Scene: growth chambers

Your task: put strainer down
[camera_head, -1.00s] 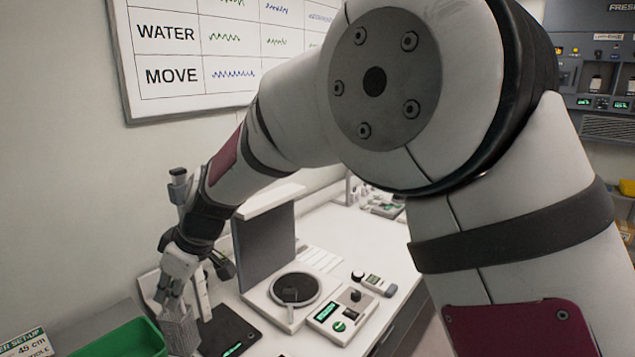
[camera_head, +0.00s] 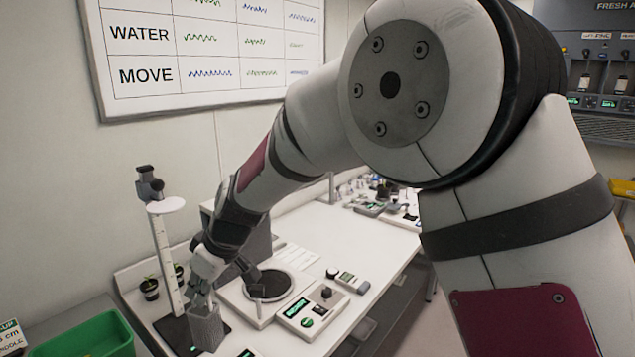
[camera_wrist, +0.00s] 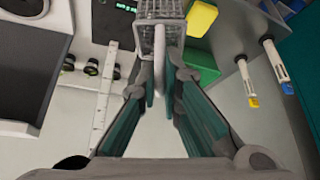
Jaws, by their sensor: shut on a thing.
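The strainer is a grey mesh basket (camera_head: 206,330) low at the left of the head view. It also shows at the top of the wrist view (camera_wrist: 163,14), with its light handle reaching down between my fingers. My gripper (camera_head: 200,291) is shut on the strainer's handle; the fingers (camera_wrist: 160,80) stand at both sides of it. The basket hangs below the gripper, in front of a dark flat pad (camera_head: 174,334) on the white bench. I cannot tell whether the basket touches the pad.
A ruler stand (camera_head: 165,250) and small potted seedlings (camera_head: 149,288) stand left of my gripper. A round dark plate device (camera_head: 268,285) and a white meter (camera_head: 309,312) lie to the right. A green bin (camera_head: 95,338) is at front left. Bare bench (camera_head: 360,240) shows further right.

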